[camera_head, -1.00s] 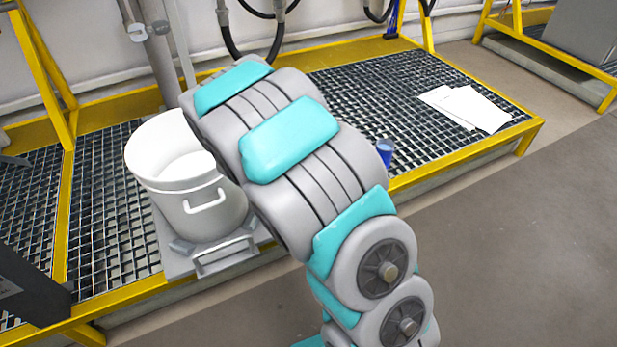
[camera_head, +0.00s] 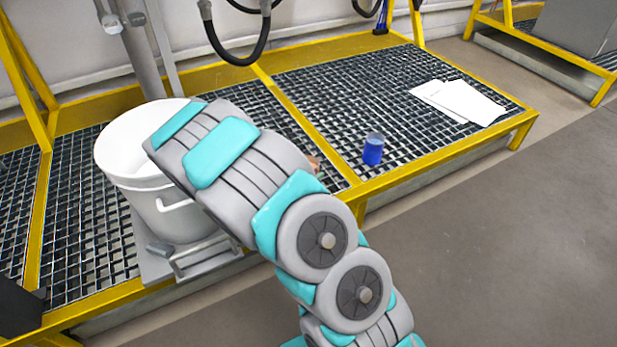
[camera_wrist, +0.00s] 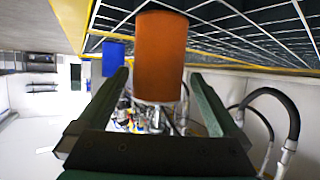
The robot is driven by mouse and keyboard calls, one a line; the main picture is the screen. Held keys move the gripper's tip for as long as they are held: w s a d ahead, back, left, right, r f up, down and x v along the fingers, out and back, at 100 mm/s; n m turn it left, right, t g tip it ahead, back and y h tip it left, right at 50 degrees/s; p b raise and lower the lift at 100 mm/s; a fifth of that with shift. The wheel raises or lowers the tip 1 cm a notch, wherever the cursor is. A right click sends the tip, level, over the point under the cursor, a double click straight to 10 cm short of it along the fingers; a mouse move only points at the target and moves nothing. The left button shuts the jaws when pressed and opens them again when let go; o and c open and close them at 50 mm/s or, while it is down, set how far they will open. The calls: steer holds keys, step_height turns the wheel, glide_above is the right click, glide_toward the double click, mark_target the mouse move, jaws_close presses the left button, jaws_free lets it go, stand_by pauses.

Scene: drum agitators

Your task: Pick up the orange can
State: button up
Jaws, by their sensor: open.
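The orange can (camera_wrist: 160,55) is large in the wrist view, at top centre. In this view it hangs from the grating, so the picture looks upside down. My gripper (camera_wrist: 158,78) is open, with one green finger on each side of the can's image. I cannot tell how deep the can sits between the fingers; no contact shows. In the head view only a small orange-brown piece of the can (camera_head: 314,163) shows past my arm, on the grating. My arm hides the rest of it and the gripper there.
A blue can (camera_head: 373,150) stands on the grating to the right; it also shows in the wrist view (camera_wrist: 113,58). A white bucket (camera_head: 125,150) stands at left on a grey scale. White papers (camera_head: 460,101) lie at right. Yellow rails (camera_head: 440,160) edge the platform. Black hoses hang behind.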

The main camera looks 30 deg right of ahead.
steer(key=shift+f+b+x, duration=0.2)
steer(key=shift+b+x, duration=0.45)
steer(key=shift+x, duration=2.35)
steer(key=shift+s, duration=0.15)
steer(key=c, duration=1.5)
